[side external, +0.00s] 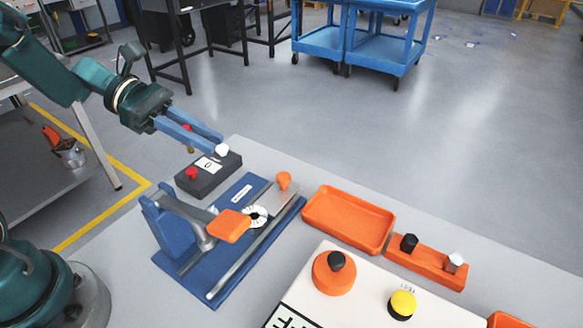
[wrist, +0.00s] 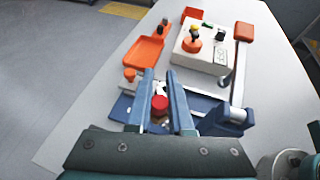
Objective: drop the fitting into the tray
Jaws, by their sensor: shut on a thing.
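My gripper (side external: 218,142) has blue fingers and is shut on a small fitting. A red-topped piece (wrist: 160,103) shows between the fingers in the wrist view, with a pale part below it. A white piece (side external: 222,151) shows at the fingertips in the side view; I cannot tell clearly which of these parts belong to the fitting. The gripper is above the black box, left of the orange tray (side external: 314,222) in the side view. The tray looks empty and also shows in the wrist view (wrist: 133,60).
A blue fixture (side external: 178,262) with an orange-handled lever (side external: 230,226) stands between gripper and tray. A black box (side external: 225,173) with a red button is below the gripper. An orange rack (side external: 428,267) holds black and white pieces. A control panel (side external: 345,298) stands in front.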

